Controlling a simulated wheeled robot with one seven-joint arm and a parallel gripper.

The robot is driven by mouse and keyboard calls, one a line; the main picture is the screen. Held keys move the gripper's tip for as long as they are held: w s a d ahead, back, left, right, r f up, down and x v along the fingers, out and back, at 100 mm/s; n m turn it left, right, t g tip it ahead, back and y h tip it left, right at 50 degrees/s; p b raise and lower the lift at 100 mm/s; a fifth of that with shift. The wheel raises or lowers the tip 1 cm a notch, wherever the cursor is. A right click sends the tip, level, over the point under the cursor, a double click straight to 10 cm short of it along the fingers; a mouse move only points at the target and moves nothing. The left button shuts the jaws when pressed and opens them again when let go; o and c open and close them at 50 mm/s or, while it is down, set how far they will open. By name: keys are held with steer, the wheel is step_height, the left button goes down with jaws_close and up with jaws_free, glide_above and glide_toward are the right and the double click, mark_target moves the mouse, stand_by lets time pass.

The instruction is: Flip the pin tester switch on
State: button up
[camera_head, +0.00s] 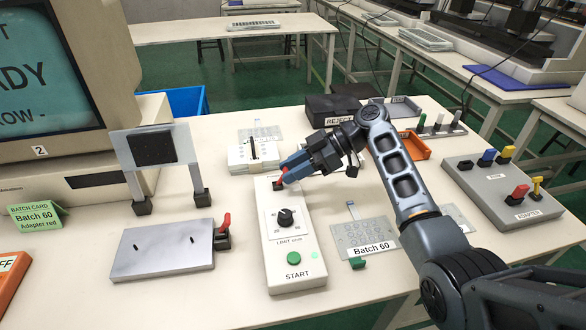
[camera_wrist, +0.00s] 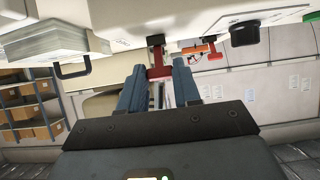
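The pin tester is a long white box (camera_head: 292,248) with a black LIMIT dial (camera_head: 286,217) and a green START button (camera_head: 293,258). A small red switch (camera_head: 278,183) sits near its far end, partly hidden by my gripper. My gripper (camera_head: 287,172) reaches in from the right, its blue fingertips right at the switch. In the wrist view, my blue fingers (camera_wrist: 158,70) are apart, with a red lever (camera_wrist: 159,72) showing between their tips. Whether a finger touches the lever, and which way it is thrown, I cannot tell.
A metal plate fixture (camera_head: 163,252) with a red lever lies left of the tester. A keypad film marked Batch 60 (camera_head: 362,237) lies to its right. A grey adapter block (camera_head: 503,190) stands far right.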

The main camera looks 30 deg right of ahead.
steer(key=o, duration=0.4)
steer(key=shift+o, duration=0.2)
steer(key=v, duration=0.7)
steer(key=shift+d+r+b, duration=0.2)
steer(key=shift+d+b, duration=0.15)
steer(key=shift+s, duration=0.1)
